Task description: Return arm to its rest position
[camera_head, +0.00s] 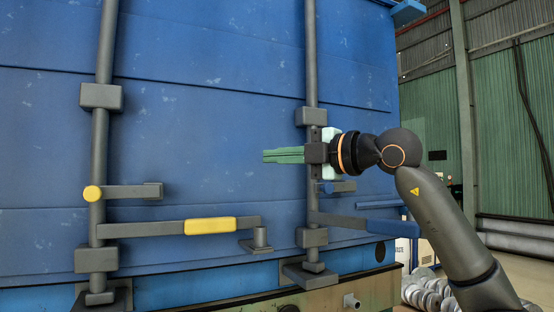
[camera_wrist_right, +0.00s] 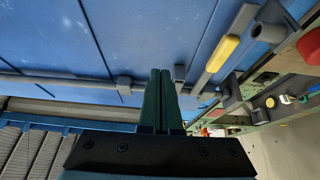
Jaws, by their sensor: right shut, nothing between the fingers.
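My right arm (camera_head: 447,225) comes in from the lower right in the head view. Its right gripper (camera_head: 266,156) points left, with green fingers shut and nothing between them. It is in front of the blue container door (camera_head: 220,110), level with the right locking bar; I cannot tell the gap. In the right wrist view the two green fingers (camera_wrist_right: 160,75) lie together, empty. My left gripper is not in view.
Two grey vertical locking bars (camera_head: 103,45) run down the door. A handle with a yellow grip (camera_head: 210,226) lies level near the left bar; another handle with a blue grip (camera_head: 392,228) is at the right, below my arm. Metal coils (camera_head: 428,290) lie at lower right.

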